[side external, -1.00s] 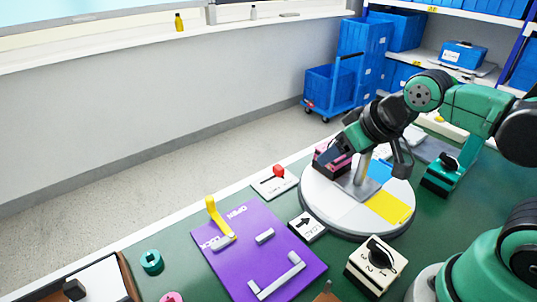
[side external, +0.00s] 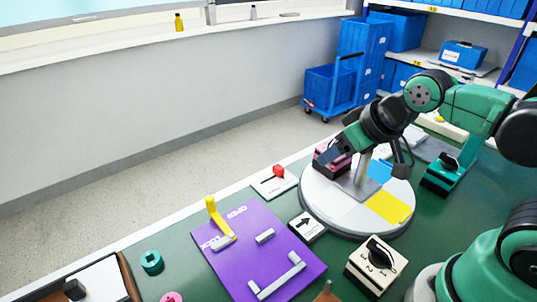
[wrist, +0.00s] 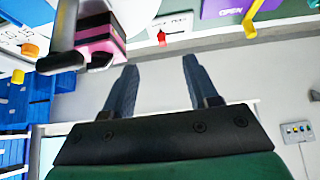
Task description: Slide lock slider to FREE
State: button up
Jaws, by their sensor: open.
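A white plate (side external: 265,187) with a slot and a red knob (side external: 279,171) lies on the green table, left of the round turntable. Its lettering is too small to read surely. In the wrist view the red knob (wrist: 162,39) shows on its plate (wrist: 172,24), beyond the fingertips and roughly between them. My gripper (side external: 329,152) is over the turntable's far left side, beside a pink and black block, and to the right of the red knob. In the wrist view my gripper (wrist: 160,63) has its two fingers apart with nothing between them.
The turntable (side external: 312,205) carries a central post and the pink and black block (wrist: 100,42). A purple board (side external: 265,272) with a yellow lever (side external: 212,210) lies nearer left.

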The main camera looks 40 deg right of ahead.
jog(key=shift+o, duration=0.2)
jog(key=g, duration=0.7)
send_over(279, 167)
notch_tip(279, 167, down, 6)
jog(key=shift+s, duration=0.15)
jog(key=shift+w+f, duration=0.2)
jog(key=shift+f, duration=3.1)
grip_shut()
